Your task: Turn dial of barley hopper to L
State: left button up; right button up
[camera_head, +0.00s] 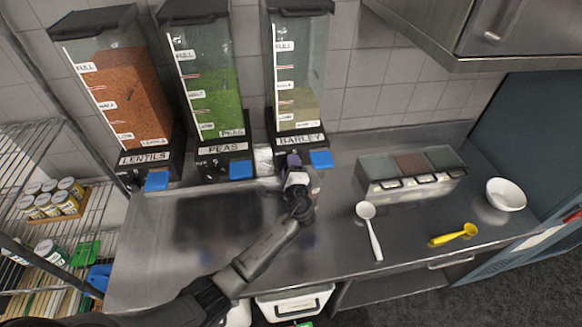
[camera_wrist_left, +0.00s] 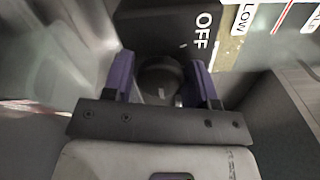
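The barley hopper (camera_head: 297,75) is a tall clear container with a black lid and a base labelled BARLEY, standing against the wall; pale grain fills its lower part. Its dark round dial (camera_wrist_left: 160,78) shows in the left wrist view, below the word OFF. My left gripper (camera_head: 293,162) is at the front of this base. Its two purple fingers (camera_wrist_left: 160,85) stand on either side of the dial, very close to it; whether they press on it I cannot tell. The dial's pointer is not clear, and the gripper hides the dial in the head view. My right gripper is not in view.
Lentils (camera_head: 130,100) and peas (camera_head: 208,100) hoppers stand to the left. A blue piece (camera_head: 321,159) is just right of the left gripper.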

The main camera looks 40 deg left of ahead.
pick_arm(q)
jog(key=shift+o, duration=1.3)
jog(key=b+v, duration=0.1)
jog(key=v, duration=1.3)
jog(key=shift+b, duration=0.35)
jog(key=shift+w, duration=0.1)
